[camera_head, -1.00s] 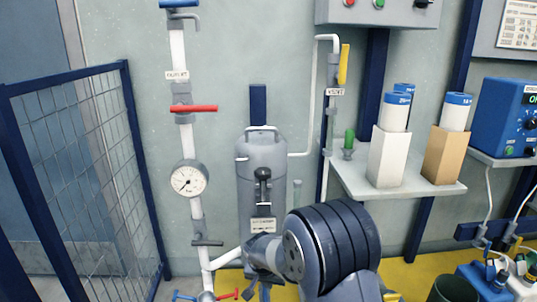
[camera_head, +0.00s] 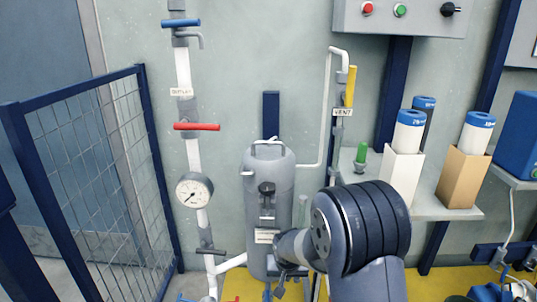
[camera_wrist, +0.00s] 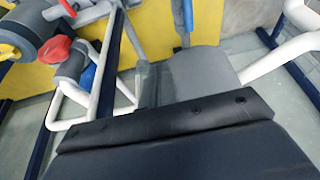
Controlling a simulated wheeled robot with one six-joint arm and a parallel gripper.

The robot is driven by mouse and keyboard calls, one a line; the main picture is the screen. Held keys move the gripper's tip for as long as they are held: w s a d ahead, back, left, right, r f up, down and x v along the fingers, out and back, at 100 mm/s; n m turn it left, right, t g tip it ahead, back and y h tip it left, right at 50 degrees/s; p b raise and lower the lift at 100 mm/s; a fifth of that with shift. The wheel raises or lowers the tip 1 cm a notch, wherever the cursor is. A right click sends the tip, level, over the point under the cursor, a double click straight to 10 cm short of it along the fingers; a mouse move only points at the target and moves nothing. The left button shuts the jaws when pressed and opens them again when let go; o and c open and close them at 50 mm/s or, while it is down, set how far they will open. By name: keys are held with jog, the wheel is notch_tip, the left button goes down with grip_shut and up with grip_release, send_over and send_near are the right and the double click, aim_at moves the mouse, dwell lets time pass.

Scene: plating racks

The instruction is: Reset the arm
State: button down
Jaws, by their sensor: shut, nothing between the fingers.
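My gripper (camera_head: 280,290) shows small and low in the middle of the head view, at the end of my bent arm, in front of the grey tank. Its fingers look shut and empty. In the wrist view my own dark wrist housing fills the lower part, and the fingertips are hard to make out. The grey tank (camera_head: 268,205) stands upright against the wall, with a dark-knobbed fitting on its front. My arm hides part of its lower right side.
A white pipe with a red lever (camera_head: 197,127) and a pressure gauge (camera_head: 194,190) stands left of the tank. A mesh fence (camera_head: 105,180) is at the left. A shelf (camera_head: 440,212) with filter cartridges in boxes is at the right. A control box (camera_head: 400,15) hangs above.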

jog(key=s+f+m+g+b, duration=0.1)
jog(key=s+f+m+b, duration=0.1)
jog(key=f, duration=1.1)
jog(key=s+d+f+m+g+y+b, duration=0.1)
jog(key=s+f+b, duration=0.4)
jog(key=f, duration=0.9)
jog(key=shift+s+m+g, duration=0.3)
jog(key=shift+m+g, duration=0.4)
jog(key=shift+m, duration=0.2)
jog(key=shift+d, duration=0.1)
